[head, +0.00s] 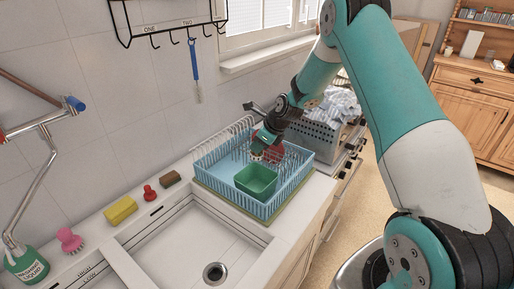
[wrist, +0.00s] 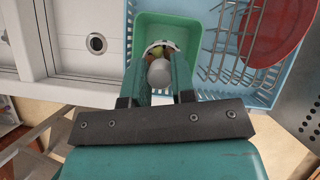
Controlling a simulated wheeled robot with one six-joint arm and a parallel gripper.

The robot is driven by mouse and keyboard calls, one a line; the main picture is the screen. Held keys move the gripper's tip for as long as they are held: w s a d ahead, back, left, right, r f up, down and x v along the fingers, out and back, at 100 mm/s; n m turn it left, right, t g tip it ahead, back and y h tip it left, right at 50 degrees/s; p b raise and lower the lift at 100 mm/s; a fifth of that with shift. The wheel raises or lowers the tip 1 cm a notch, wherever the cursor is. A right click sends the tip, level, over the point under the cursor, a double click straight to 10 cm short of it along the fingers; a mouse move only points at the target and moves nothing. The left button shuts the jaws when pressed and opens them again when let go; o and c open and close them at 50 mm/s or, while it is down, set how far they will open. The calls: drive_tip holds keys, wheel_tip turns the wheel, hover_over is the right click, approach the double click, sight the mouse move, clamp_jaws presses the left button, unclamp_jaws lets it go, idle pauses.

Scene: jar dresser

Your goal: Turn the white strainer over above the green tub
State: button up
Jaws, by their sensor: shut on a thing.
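The green tub (head: 257,180) stands in the blue dish rack in the head view; its rim and floor also show in the wrist view (wrist: 182,24). The white strainer (wrist: 159,73) is between my gripper's fingertips in the wrist view, seen over the tub. Small yellow-green and brown items (wrist: 155,49) show within its pale rim. My gripper (wrist: 160,85) is shut on the strainer's near, whitish end. In the head view my gripper (head: 264,141) is behind the tub, and I cannot make out the strainer there.
The blue dish rack (head: 213,173) has wire prongs and a red plate (wrist: 274,30) close to my gripper's right. The sink (head: 190,245) lies in front. A sponge (head: 120,210), a brush and a soap bottle line the back ledge. A grey perforated crate (head: 318,139) stands behind.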

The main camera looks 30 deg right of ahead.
sight(262, 156)
drive_tip(key=t+b, duration=0.1)
drive_tip(key=b, duration=0.1)
drive_tip(key=s+f+t+y+b, duration=0.1)
drive_tip(key=b, duration=0.1)
drive_tip(key=shift+s+d+t, duration=0.2)
drive_tip(key=shift+d+t, duration=0.15)
drive_tip(key=shift+t, duration=0.05)
drive_tip(key=s+f+t+y+b, duration=0.1)
drive_tip(key=t+b, duration=0.1)
drive_tip(key=b, duration=0.4)
drive_tip(key=f+t+y+b, duration=0.1)
drive_tip(key=t+b, duration=0.2)
drive_tip(key=b, duration=0.4)
drive_tip(key=s+d+f+t+y+b, duration=0.1)
drive_tip(key=t+b, duration=0.1)
drive_tip(key=b, duration=0.5)
drive_tip(key=shift+s+f+n+t+y, duration=0.1)
drive_tip(key=shift+s+n+t+y, duration=0.2)
drive_tip(key=shift+s+n+y, duration=0.1)
drive_tip(key=shift+w+d+b, duration=0.1)
drive_tip(key=shift+b, duration=1)
drive_tip(key=t+b, duration=0.1)
drive_tip(key=b, duration=0.9)
drive_tip(key=f+t+y+b, duration=0.1)
drive_tip(key=t+b, duration=0.1)
drive_tip(key=b, duration=0.8)
drive_tip(key=shift+f+y, duration=0.3)
drive_tip(key=b, duration=0.3)
drive_tip(key=shift+s+y, duration=0.25)
drive_tip(key=shift+y, duration=0.05)
